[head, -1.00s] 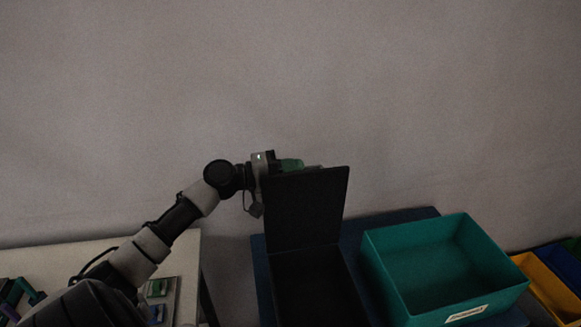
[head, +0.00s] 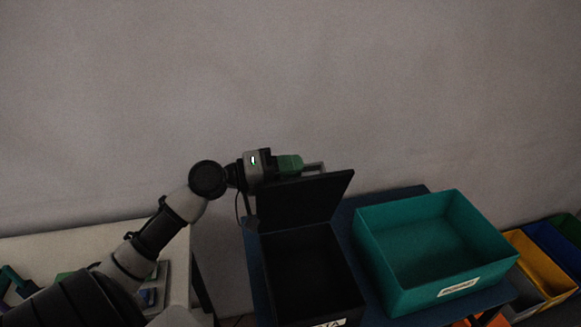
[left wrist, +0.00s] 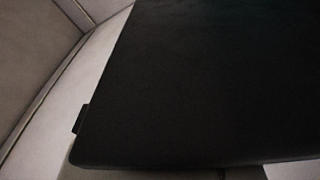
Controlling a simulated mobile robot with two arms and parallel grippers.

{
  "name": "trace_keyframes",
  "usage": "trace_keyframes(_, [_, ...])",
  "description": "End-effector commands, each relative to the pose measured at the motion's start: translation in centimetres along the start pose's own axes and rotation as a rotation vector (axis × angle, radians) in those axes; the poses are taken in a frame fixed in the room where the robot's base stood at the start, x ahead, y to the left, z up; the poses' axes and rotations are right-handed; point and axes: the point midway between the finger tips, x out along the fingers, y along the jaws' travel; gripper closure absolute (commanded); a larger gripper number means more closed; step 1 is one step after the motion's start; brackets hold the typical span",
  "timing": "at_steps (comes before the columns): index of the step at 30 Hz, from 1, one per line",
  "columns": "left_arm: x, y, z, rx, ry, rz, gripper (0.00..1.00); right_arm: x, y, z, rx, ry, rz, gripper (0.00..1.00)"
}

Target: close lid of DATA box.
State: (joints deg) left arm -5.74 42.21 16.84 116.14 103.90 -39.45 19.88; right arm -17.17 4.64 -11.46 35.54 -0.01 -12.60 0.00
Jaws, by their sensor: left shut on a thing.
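The black DATA box (head: 268,272) stands open, with part of its white label (head: 332,323) at the bottom edge. Its black lid (head: 300,204) is raised at the far side, its inner face showing. My left gripper (head: 314,168), green and grey, is at the lid's upper edge and shut on the lid; the exact contact is hard to see. In the left wrist view the dark lid (left wrist: 210,85) fills most of the picture. My right gripper is not in view.
A teal open box (head: 385,262) with a label stands close to the right on the blue table (head: 350,205). Yellow (head: 540,262) and blue bins stand farther right. A pale table (head: 70,250) with small items is at the left. A grey wall is behind.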

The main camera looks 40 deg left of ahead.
Motion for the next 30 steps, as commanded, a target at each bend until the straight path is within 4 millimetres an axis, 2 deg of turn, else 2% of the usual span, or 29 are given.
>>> trace_keyframes(3, [0.0,0.0,0.1,-0.001,-0.003,-0.001,1.0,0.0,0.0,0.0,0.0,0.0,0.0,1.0])
trace_keyframes(4, [0.0,-0.1,0.1,-0.001,-0.003,-0.001,0.74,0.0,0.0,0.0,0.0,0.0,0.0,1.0])
trace_keyframes(9, [0.0,0.0,0.0,-0.001,-0.002,-0.001,0.51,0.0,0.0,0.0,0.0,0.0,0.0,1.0])
trace_keyframes(17, [-0.1,-0.1,0.0,-0.001,-0.001,0.0,0.51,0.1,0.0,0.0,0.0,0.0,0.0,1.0])
trace_keyframes(20, [-0.7,-0.2,0.0,-0.001,0.001,0.0,0.51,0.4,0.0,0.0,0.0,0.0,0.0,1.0])
trace_keyframes(30, [-5.4,-0.3,0.1,-0.002,0.0,-0.002,0.51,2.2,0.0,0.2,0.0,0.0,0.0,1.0])
